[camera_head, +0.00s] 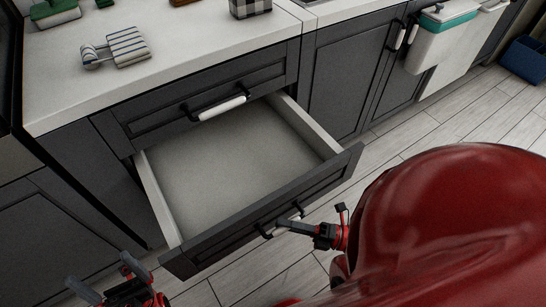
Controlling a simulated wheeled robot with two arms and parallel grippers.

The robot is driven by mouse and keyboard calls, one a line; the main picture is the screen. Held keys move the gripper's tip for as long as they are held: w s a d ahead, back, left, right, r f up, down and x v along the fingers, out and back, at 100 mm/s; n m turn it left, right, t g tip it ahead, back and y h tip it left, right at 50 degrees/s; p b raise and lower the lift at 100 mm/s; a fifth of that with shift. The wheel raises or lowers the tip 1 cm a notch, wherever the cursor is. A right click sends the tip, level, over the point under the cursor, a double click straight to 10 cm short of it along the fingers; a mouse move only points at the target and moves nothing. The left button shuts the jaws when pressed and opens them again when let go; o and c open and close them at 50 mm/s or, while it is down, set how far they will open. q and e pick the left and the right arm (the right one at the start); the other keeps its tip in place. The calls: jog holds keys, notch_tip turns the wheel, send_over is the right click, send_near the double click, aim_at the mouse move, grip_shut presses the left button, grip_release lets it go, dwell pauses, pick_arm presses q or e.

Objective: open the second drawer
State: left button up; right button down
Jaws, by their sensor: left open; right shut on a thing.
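The second drawer (225,165) is pulled well out of the dark grey cabinet, below a shut top drawer (205,97). Its inside is pale and empty. My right gripper (294,223) is at the drawer's front and is shut on the drawer's handle (270,230). The gripper covers part of that handle. My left gripper (110,279) is open and empty at the lower left, in front of the cabinet and apart from the drawer.
The white countertop (190,40) holds a striped cloth item (128,46) and a checkered box (250,8). A white and teal bin (442,35) hangs on the cabinet at the upper right. A blue bin (524,60) stands on the floor. The plank floor (400,130) right of the drawer is clear.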

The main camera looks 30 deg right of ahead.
jog(key=shift+s, duration=1.5)
jog(key=shift+d, duration=0.1)
jog(key=c, duration=0.7)
grip_release()
jog(key=b+v, duration=0.6)
jog(key=v, duration=1.1)
jog(key=shift+s+d, duration=0.1)
jog(key=shift+s, duration=0.05)
